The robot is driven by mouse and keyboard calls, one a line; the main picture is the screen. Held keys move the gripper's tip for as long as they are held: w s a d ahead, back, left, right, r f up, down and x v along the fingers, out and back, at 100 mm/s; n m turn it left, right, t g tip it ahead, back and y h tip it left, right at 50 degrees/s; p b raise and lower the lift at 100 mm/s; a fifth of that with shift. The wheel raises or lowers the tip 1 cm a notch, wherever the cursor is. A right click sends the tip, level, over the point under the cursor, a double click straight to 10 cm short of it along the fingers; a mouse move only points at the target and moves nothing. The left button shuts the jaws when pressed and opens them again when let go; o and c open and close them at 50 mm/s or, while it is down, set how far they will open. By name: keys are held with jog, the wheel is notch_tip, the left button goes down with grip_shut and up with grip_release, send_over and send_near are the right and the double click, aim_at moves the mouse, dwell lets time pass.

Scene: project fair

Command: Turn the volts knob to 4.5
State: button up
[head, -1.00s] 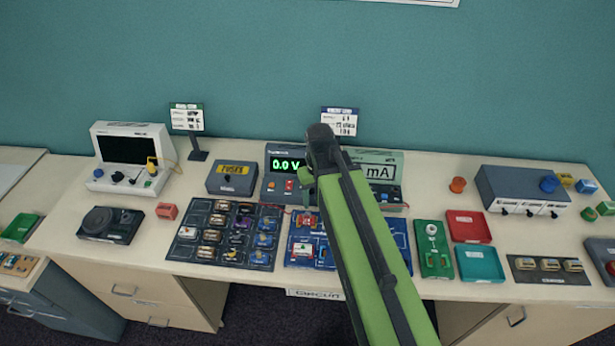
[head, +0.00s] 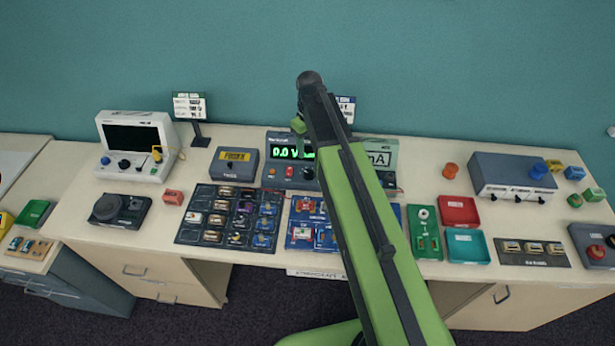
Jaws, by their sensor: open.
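The dark grey power supply (head: 277,137) stands at the back middle of the bench. Its lit green display reads 0.0 V. Below the display is a red switch (head: 289,171), with a dark round knob (head: 308,173) just right of it, partly behind my arm. I cannot read any scale on the knob. My gripper (head: 299,125) is open at the end of my raised green arm. In the picture it overlaps the top of the supply, apart from the knob. My arm hides the supply's right part.
A meter marked mA (head: 384,159) stands right of the supply, partly behind my arm. A fuses box (head: 234,172) stands left. A dark component tray (head: 220,240) and blue board (head: 297,243) lie in front. A sign (head: 190,104) stands behind on the left.

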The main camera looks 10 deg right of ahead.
aim_at(309, 172)
notch_tip(309, 172, down, 12)
jog(key=b, duration=1)
jog(key=shift+f+b, duration=0.2)
jog(key=shift+b, duration=0.2)
jog(key=shift+r, duration=0.15)
grip_shut()
jog(key=shift+a, duration=0.1)
